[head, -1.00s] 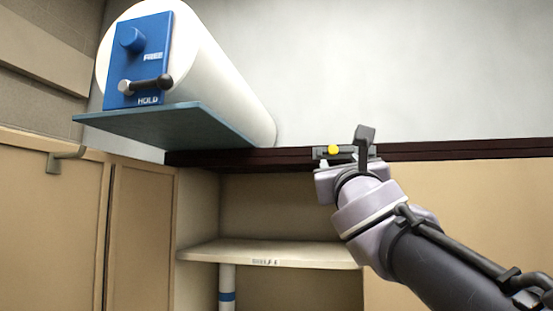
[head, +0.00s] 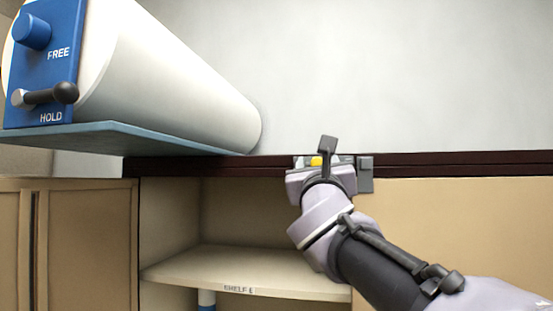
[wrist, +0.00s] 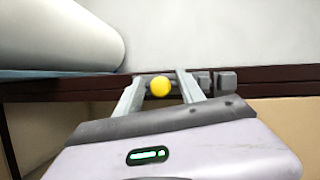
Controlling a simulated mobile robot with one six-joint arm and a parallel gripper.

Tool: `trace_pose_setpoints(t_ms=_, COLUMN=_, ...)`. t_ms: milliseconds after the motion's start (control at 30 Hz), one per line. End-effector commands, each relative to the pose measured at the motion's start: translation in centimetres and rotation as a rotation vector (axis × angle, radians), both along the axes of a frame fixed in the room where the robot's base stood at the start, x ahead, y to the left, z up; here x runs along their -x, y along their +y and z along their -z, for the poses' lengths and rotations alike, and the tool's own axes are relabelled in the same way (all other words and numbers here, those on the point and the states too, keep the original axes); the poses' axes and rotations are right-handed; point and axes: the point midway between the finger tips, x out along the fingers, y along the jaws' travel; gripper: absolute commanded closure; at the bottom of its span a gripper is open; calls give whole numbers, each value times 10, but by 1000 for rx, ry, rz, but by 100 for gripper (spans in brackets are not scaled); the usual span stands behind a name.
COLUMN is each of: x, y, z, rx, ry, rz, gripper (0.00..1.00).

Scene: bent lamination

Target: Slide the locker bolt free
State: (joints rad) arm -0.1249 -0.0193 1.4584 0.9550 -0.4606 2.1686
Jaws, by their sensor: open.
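The locker bolt (wrist: 204,81) is a grey bar with a round yellow knob (wrist: 160,86), mounted on the dark rail along the top of the locker front. A square grey block (wrist: 226,82) sits at its right end. In the head view the yellow knob (head: 316,161) shows just behind my gripper, and much of the bolt is hidden. My gripper (wrist: 162,76) is open, with one finger on each side of the knob in the wrist view. Gaps show between knob and fingers. I cannot tell how deep the knob sits between them.
A large white roll (head: 170,75) rests over a blue-green plate (head: 110,140) at the left. Its blue panel (head: 45,60) reads FREE and HOLD, with a black-knobbed lever by HOLD. An open compartment with a shelf (head: 230,272) lies below the rail (head: 450,163).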

Motion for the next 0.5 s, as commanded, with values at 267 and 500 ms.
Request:
trace_pose_setpoints(t_ms=267, x=0, y=0, z=0, rx=1, ry=0, rz=0, gripper=85)
trace_pose_setpoints(t_ms=500, x=0, y=0, z=0, rx=1, ry=0, rz=0, gripper=100)
